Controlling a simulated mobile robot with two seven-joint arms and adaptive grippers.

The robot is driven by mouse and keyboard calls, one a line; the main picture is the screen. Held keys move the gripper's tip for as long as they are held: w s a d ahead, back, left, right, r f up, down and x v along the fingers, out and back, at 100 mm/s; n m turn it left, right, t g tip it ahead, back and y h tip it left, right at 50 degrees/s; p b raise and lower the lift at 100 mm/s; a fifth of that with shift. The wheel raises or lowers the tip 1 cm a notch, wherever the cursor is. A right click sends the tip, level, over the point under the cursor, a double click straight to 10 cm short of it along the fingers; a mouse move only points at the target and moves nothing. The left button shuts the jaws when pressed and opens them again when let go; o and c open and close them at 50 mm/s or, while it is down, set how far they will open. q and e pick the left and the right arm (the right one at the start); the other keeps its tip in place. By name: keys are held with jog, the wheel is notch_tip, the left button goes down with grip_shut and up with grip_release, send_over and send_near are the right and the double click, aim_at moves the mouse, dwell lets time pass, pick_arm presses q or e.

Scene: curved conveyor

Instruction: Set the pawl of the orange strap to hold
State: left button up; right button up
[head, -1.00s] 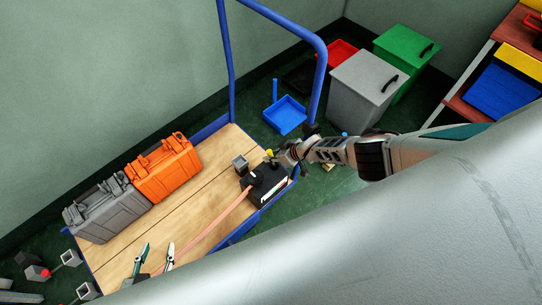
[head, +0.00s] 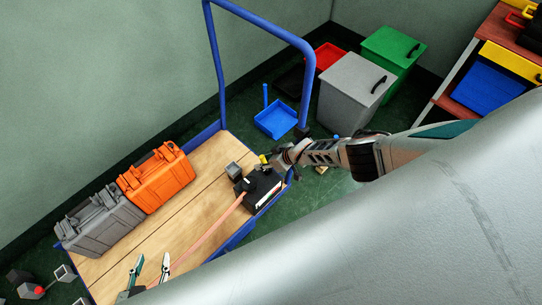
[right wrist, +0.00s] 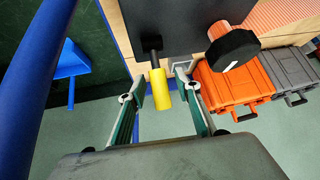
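A black ratchet box (head: 262,190) sits at the right end of the cart's wooden deck. The flat orange strap (head: 205,237) runs from it down-left across the deck. A yellow-sleeved lever (right wrist: 160,88) sticks out of the box; its tip also shows in the head view (head: 263,158). A round black knob (right wrist: 232,48) is beside it. I cannot tell which part is the pawl. My right gripper (right wrist: 161,82) is open, its fingers on either side of the yellow sleeve with a gap at the right. My left gripper (head: 150,264) is open and empty near the deck's lower edge.
An orange case (head: 158,178) and a grey case (head: 100,222) stand along the deck's far side. A small grey block (head: 233,171) is beside the box. The cart's blue handle rail (head: 308,85) rises near my right arm. Bins stand beyond it.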

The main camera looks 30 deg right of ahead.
jog(key=shift+d+r, duration=0.1)
jog(key=shift+r, duration=0.05)
jog(key=shift+s+d+r, duration=0.1)
jog(key=shift+d+r, duration=0.1)
jog(key=shift+r, duration=0.1)
jog(key=shift+s+d+r, duration=0.25)
jog(key=shift+s+r, duration=0.45)
jog(key=shift+s, duration=0.05)
jog(key=v, duration=0.9)
jog(key=shift+s+a, duration=0.1)
